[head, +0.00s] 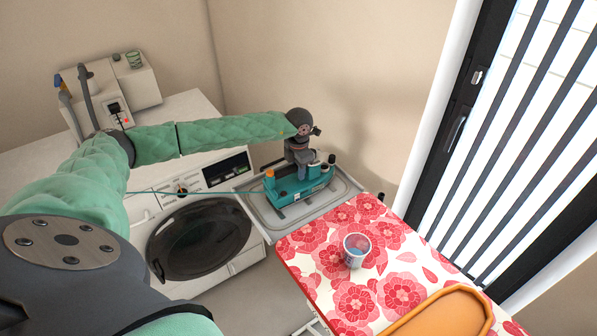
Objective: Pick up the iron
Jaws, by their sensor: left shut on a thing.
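The iron (290,191) is teal with an orange knob at its left end and a thin teal cord running off to the left. It is at the grey metal rest tray (262,215) at the far end of the ironing board; I cannot tell whether it still touches the tray. My left gripper (301,172) comes down on the iron from above and is shut on it. The gripper and wrist hide part of the iron's top. My right gripper is not in view.
The ironing board (400,262) has a red floral cover. A small cup (356,250) stands on it, with an orange tray (445,316) nearer. A washing machine (205,235) stands left of the board. Slatted blinds (530,110) are at the right.

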